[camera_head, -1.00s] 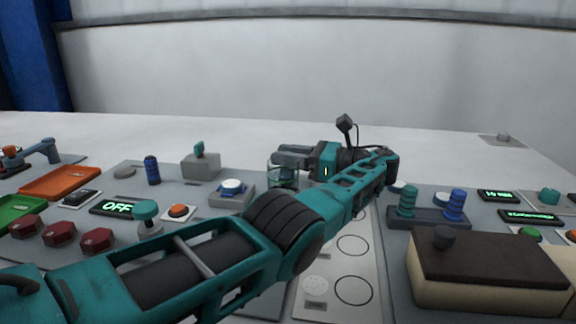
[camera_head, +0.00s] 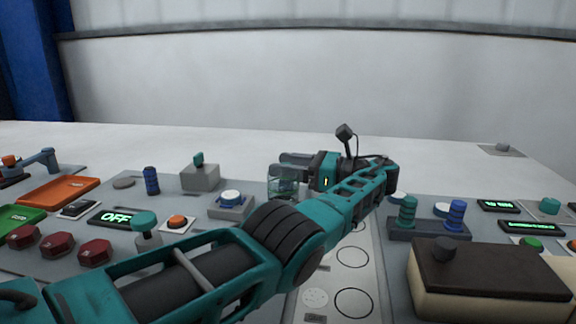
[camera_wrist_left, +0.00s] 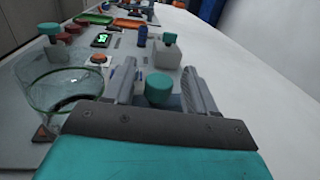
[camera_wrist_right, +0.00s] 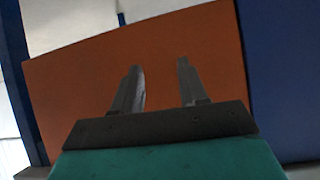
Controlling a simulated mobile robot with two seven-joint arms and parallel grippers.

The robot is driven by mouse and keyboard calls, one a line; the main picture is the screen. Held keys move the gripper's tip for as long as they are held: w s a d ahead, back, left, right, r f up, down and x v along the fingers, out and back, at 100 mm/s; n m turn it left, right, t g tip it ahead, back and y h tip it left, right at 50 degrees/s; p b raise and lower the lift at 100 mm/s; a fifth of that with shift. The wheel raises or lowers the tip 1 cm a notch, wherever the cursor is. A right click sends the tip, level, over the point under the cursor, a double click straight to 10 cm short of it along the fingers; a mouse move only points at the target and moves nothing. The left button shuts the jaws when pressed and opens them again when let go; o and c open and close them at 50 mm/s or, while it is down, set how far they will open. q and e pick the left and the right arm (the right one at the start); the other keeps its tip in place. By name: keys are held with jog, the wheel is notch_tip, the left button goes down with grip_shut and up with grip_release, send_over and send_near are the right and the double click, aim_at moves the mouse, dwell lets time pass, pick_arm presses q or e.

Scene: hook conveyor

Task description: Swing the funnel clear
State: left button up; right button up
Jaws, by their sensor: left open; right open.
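A clear glass funnel-like vessel with a green rim (camera_wrist_left: 68,92) is at the left of the left wrist view. In the head view it (camera_head: 283,184) stands at the panel's middle, partly behind my left arm. My left gripper (camera_head: 287,164) reaches in from the right beside the glass, fingers pointing left. In the left wrist view its open fingers (camera_wrist_left: 157,80) straddle a teal knob (camera_wrist_left: 158,90), with gaps at both sides; the knob's base is hidden. My right gripper (camera_wrist_right: 159,80) is open and empty, before a plain orange surface, outside the head view.
A grey box with a teal lever (camera_head: 200,174) and a blue-topped white button (camera_head: 231,199) stand left of the glass. Ribbed teal and blue posts (camera_head: 430,217) and a dark-topped block (camera_head: 490,270) stand right. A plate with printed circles (camera_head: 353,290) lies in front. The white surface behind is open.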

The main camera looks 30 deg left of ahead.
pick_arm(q)
notch_tip(320, 180, up, 20)
jog(key=p, duration=0.6)
